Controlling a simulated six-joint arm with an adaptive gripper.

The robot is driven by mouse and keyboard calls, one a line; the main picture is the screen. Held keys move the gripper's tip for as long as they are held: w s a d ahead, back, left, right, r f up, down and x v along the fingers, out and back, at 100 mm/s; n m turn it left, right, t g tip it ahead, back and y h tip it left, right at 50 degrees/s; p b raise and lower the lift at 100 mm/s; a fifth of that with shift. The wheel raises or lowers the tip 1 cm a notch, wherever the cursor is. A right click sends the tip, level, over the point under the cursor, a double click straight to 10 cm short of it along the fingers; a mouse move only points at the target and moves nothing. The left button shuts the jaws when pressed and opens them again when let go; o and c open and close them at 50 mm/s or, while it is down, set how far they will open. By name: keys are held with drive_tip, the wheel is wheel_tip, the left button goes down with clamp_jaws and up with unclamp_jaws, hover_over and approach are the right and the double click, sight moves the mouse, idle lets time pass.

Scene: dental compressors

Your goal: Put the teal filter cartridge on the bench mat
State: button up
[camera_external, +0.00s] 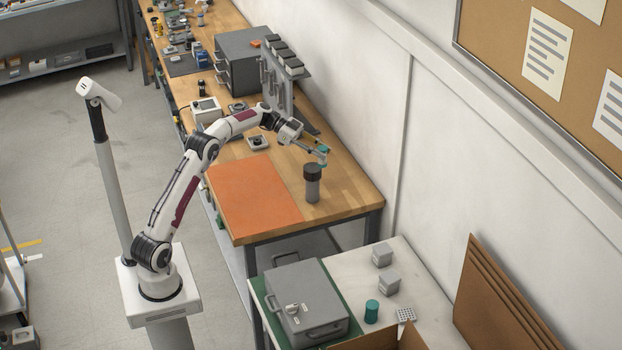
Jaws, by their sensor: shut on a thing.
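My gripper (322,155) is above the right part of the wooden bench, shut on a small teal piece, which I take to be the teal filter cartridge (323,148). The fingers hide much of it. The orange bench mat (255,195) lies flat and bare near the bench's front end, to the left of and below my gripper in the picture. A grey cylinder with a black top (313,185) stands upright on the bench close to my fingertips; I cannot tell the gap. Another teal cylinder (371,312) stands on the white lower table.
The lower table (350,268) also holds a grey case (306,305), two small grey boxes and an open cardboard box. A grey drawer cabinet (240,62), a white device (206,110) and small parts stand further back on the bench. A wall runs along the right.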

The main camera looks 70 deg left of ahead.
drive_tip(key=s+a+n+t+y, duration=0.1)
drive_tip(key=s+a+n+y, duration=0.2)
drive_tip(key=s+a, duration=0.7)
drive_tip(key=s+a+n+t+y, duration=0.25)
drive_tip(key=s+a, duration=0.35)
drive_tip(key=a, duration=0.9)
drive_tip(key=s+a+n+t+y, duration=0.1)
drive_tip(key=s+a+n+y, duration=0.3)
drive_tip(key=s+a, duration=0.65)
wheel_tip(320, 180, down, 12)
drive_tip(key=w+a, duration=0.1)
drive_tip(key=a, duration=0.1)
drive_tip(key=shift+r, duration=0.25)
drive_tip(key=shift+w+g, duration=0.1)
drive_tip(key=shift+g, duration=0.15)
wheel_tip(320, 180, down, 6)
drive_tip(key=shift+f, duration=0.15)
drive_tip(key=shift+f, duration=1.85)
drive_tip(key=shift+f, duration=0.15)
